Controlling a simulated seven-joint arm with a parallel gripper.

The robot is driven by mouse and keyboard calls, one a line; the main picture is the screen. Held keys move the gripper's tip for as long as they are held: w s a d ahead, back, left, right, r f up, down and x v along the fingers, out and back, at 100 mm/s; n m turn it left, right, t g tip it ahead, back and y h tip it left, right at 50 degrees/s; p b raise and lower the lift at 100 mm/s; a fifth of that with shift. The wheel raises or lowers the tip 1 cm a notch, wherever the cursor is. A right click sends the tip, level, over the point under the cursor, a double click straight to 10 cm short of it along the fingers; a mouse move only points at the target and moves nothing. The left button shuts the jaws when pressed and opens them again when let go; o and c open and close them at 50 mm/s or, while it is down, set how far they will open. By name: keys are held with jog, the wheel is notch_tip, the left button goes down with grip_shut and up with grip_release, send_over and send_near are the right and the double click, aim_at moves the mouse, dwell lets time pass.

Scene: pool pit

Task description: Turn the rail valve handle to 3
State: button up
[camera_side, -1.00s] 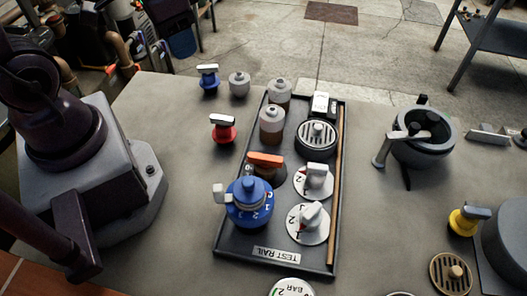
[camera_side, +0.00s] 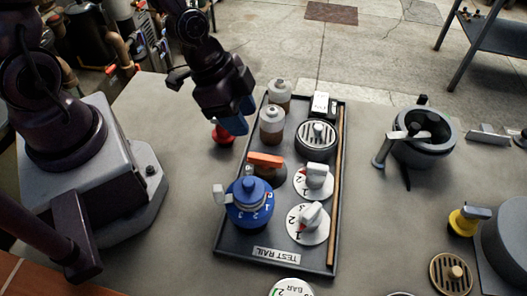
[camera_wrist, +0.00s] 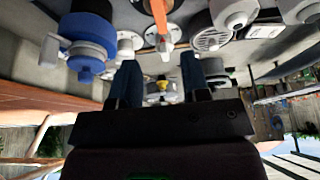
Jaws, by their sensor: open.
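The tray marked TEST RAIL (camera_side: 232,250) lies on the grey table. On its near left stands a blue valve (camera_side: 249,208) with a pale handle (camera_side: 220,194) pointing left and numbers on its body. It also shows at the upper left of the wrist view (camera_wrist: 88,30). An orange handle (camera_side: 266,160) sits behind it, also at the top of the wrist view (camera_wrist: 159,45). Two white numbered dials with grey knobs (camera_side: 317,177) (camera_side: 311,215) are at right. I cannot tell which is the rail valve. My gripper (camera_side: 238,117) is open and empty, above the table behind the blue valve.
Two grey-topped jars (camera_side: 272,125) (camera_side: 280,92) and a round grille (camera_side: 317,137) are on the tray's far half. A grey pot (camera_side: 423,145) and yellow valve (camera_side: 463,222) stand right. Table between tray and pot is clear.

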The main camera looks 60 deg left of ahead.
aim_at(265, 157)
jog(key=x, duration=1.1)
jog(key=c, duration=0.8)
